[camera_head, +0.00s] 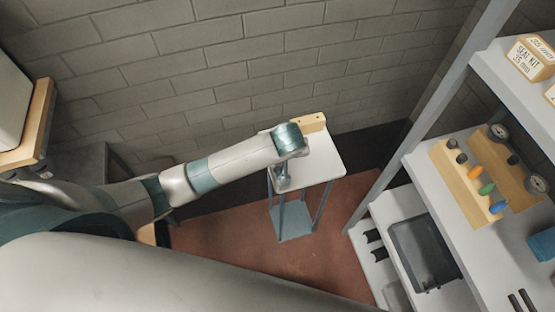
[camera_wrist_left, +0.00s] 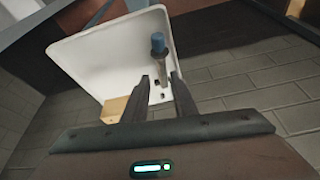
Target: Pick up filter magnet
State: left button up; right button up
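The magnet cannot be made out there. My right gripper is not in view.
A wooden block (camera_head: 312,122) stands at the table's back edge, near the brick wall. On the right, a shelf rack holds a wooden board with coloured handles (camera_head: 487,188), gauges, a black bin (camera_head: 425,250) and a seal kit box (camera_head: 531,60). Red floor is clear between.

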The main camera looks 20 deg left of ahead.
aim_at(279, 166)
pick_arm(q)
jog(key=shift+p+x, duration=0.3)
jog(key=shift+x, duration=1.4)
jog(key=shift+w+a+f+p, duration=0.15)
jog(key=shift+f+p, duration=0.3)
jog(key=p+x, duration=0.1)
jog(key=x, duration=0.2)
jog(key=shift+f, duration=0.2)
jog(key=shift+a+f, duration=0.1)
jog(key=shift+f, duration=0.3)
grip_shut()
